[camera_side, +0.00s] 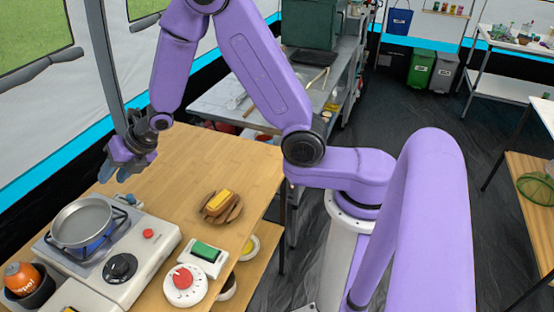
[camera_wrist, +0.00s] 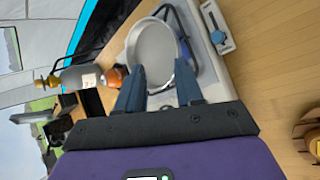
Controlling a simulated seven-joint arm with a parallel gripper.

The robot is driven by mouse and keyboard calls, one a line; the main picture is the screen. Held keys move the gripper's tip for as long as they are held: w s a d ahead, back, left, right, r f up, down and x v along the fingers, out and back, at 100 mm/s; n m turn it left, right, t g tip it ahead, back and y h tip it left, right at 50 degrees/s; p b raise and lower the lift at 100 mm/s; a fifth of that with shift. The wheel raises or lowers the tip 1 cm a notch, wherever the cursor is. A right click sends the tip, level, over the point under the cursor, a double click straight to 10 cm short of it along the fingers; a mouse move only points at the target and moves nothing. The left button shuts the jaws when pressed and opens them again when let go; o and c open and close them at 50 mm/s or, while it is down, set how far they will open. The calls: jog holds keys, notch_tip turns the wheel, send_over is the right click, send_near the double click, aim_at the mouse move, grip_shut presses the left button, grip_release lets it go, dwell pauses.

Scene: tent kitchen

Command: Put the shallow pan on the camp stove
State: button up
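The shallow pan (camera_side: 82,222) is a grey metal pan resting on the burner of the camp stove (camera_side: 130,262), at the lower left of the side view. The pan also shows in the wrist view (camera_wrist: 155,52), with the stove (camera_wrist: 212,82) around it. My gripper (camera_side: 118,168) is above and behind the pan, apart from it in the side view. In the wrist view my gripper (camera_wrist: 160,88) has its two blue fingers spread, with nothing held between them. The pan's handle is not clearly visible.
An orange canister (camera_side: 22,278) stands left of the stove. A wooden dish with a yellow block (camera_side: 222,202), a green-topped device (camera_side: 205,252) and a white timer with a red knob (camera_side: 184,283) sit to the right. The table's back part is clear.

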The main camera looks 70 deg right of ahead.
jog(key=s+d+r+m+g+h, duration=0.1)
jog(key=s+m, duration=0.5)
jog(key=s, duration=0.6)
jog(key=s+d+r+m+g+h, duration=0.1)
jog(key=s+d+r+m+g, duration=0.2)
jog(key=s, duration=0.9)
jog(key=s+d+r+m+g+h, duration=0.2)
jog(key=s+d+m, duration=0.4)
jog(key=s+m, duration=0.3)
jog(key=s+r+g, duration=0.1)
jog(key=s, duration=0.3)
jog(key=shift+d+g, duration=0.25)
jog(key=shift+g, duration=0.05)
